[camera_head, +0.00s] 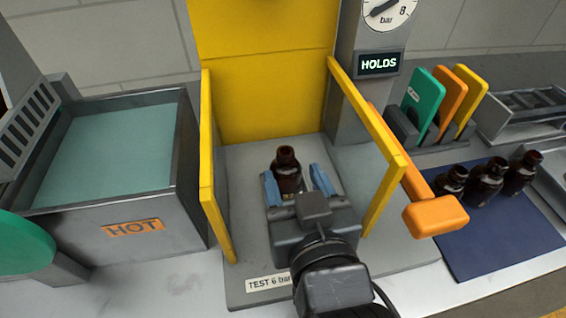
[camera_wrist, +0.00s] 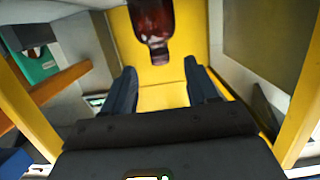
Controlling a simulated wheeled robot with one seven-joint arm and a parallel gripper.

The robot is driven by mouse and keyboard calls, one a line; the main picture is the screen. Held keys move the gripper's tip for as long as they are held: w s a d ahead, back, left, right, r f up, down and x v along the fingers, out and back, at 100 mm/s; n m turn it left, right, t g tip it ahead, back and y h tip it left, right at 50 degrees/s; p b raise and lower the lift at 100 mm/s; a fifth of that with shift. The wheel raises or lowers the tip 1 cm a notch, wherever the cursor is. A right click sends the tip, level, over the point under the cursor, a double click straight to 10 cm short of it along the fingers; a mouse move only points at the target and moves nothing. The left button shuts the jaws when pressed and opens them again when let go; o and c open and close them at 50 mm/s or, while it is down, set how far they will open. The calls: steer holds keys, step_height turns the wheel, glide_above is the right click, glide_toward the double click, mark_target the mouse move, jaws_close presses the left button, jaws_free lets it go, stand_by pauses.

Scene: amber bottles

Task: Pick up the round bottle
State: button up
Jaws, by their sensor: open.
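A dark amber bottle (camera_head: 287,170) with a round neck stands upright in the yellow-walled test station. It also shows at the top of the wrist view (camera_wrist: 153,22), cut off by the frame edge. My gripper (camera_head: 297,184) is inside the station, with its two blue-grey fingers spread apart on either side of the bottle in the head view. In the wrist view my gripper (camera_wrist: 158,72) has a clear gap between its fingers, and nothing is clamped there. The bottle's lower part is partly hidden by my gripper in the head view.
Yellow side walls (camera_head: 212,190) flank my gripper closely, with an orange handle (camera_head: 435,216) at the right. Three more dark bottles (camera_head: 486,184) stand on a blue mat (camera_head: 500,232). A tank marked HOT (camera_head: 130,228) is at left.

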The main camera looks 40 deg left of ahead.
mark_target(288, 162)
steer(key=p+x, duration=0.1)
steer(key=x, duration=0.5)
steer(key=shift+w+a+f+p, duration=0.15)
steer(key=shift+w+a+p, duration=0.05)
steer(key=shift+w+p, duration=0.1)
steer(key=c, duration=1.1)
